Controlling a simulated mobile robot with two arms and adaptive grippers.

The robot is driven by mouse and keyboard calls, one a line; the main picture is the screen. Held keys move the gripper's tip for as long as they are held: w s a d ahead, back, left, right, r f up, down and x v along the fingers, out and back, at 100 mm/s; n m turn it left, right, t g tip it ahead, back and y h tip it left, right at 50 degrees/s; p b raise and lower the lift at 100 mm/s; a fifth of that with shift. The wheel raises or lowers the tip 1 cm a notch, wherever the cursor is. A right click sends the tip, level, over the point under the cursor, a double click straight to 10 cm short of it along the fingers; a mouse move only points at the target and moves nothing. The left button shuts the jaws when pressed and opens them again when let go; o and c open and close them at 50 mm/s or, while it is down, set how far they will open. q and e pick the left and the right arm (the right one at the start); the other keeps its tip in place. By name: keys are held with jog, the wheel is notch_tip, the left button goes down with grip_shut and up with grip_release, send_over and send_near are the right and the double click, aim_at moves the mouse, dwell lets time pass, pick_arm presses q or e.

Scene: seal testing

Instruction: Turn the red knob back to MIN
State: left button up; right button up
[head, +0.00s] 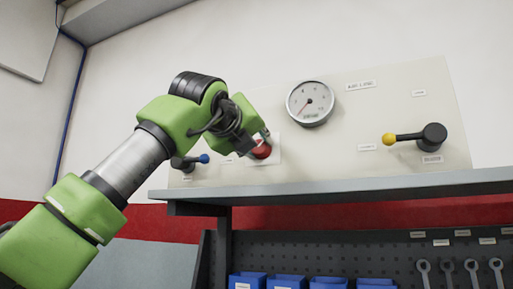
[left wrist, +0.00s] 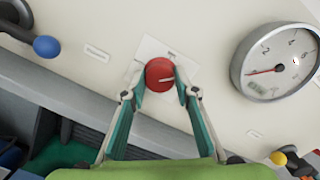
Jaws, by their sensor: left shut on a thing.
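The red knob (head: 262,150) sits on a white plate on the pale panel, left of the gauge. My left gripper (head: 254,146) reaches it from the left and is shut on it. In the left wrist view the round red knob (left wrist: 160,74) lies between the two fingertips of my left gripper (left wrist: 160,80), one on each side. The MIN marking cannot be read. The gauge (head: 310,103) has its red needle toward the lower left; the gauge also shows in the left wrist view (left wrist: 277,62). My right gripper is not in view.
A blue-tipped lever (head: 190,161) is left of the knob, close to my left arm. A yellow-tipped lever (head: 414,137) is at the right. A grey shelf (head: 370,188) juts out below the panel, above blue bins (head: 247,281) and hanging wrenches (head: 472,270).

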pick_arm(q)
jog(key=n, duration=0.4)
jog(key=shift+n, duration=0.3)
jog(key=n, duration=0.4)
jog(key=shift+g, duration=0.4)
jog(key=shift+n, duration=0.3)
jog(key=o, duration=1.1)
jog(key=shift+w, duration=0.1)
jog(key=v, duration=1.2)
